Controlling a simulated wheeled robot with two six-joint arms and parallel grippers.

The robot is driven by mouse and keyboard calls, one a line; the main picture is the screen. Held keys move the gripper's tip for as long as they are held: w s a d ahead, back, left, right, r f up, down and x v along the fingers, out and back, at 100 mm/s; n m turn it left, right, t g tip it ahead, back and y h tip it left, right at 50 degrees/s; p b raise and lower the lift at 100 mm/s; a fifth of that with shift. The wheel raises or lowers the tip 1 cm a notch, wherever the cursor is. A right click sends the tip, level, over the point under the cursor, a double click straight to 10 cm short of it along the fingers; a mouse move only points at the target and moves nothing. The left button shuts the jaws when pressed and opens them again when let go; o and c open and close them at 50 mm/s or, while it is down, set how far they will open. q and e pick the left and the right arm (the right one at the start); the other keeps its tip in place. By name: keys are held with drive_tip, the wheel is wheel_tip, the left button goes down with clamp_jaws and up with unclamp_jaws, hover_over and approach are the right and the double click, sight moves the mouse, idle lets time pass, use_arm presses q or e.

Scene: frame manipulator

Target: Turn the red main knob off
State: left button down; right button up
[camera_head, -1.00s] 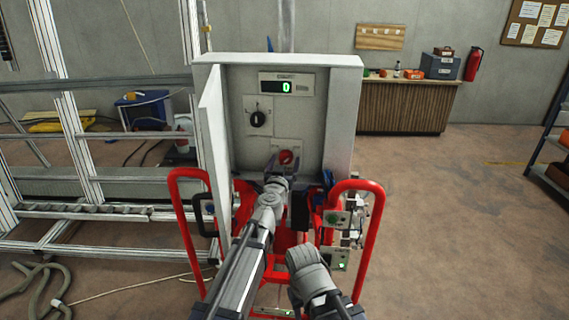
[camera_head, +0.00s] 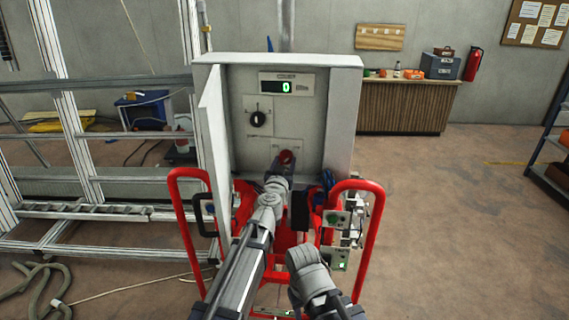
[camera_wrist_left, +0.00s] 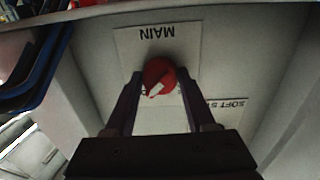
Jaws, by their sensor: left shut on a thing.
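The red main knob (camera_head: 286,156) sits on the lower part of the white control panel inside the open cabinet (camera_head: 343,110). In the left wrist view the knob (camera_wrist_left: 159,76) shows under an upside-down MAIN label (camera_wrist_left: 157,33), with a pale mark pointing diagonally. My left gripper (camera_head: 283,161) reaches into the cabinet and is shut on the knob, one finger on each side of it. In the left wrist view the left gripper's fingers (camera_wrist_left: 158,84) flank the knob. My right arm shows low in the head view, but its fingers cannot be made out.
A black knob (camera_head: 258,119) and a display reading 0 (camera_head: 287,86) are above the red knob. The cabinet door (camera_head: 213,150) stands open at left. Red tubular rails (camera_head: 371,240) flank the cabinet.

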use_arm(q)
drive_tip(key=n, duration=0.9)
drive_tip(key=shift+d+b, duration=0.1)
drive_tip(key=shift+b, duration=0.25)
drive_tip(key=n, duration=0.4)
drive_tip(key=shift+n+y, duration=0.3)
drive_tip(key=n, duration=0.4)
drive_tip(key=shift+r, duration=0.1)
drive_tip(key=shift+d+n, duration=0.1)
drive_tip(key=shift+n, duration=0.4)
drive_tip(key=shift+c, duration=1.2)
unclamp_jaws()
drive_tip(key=shift+s, duration=0.1)
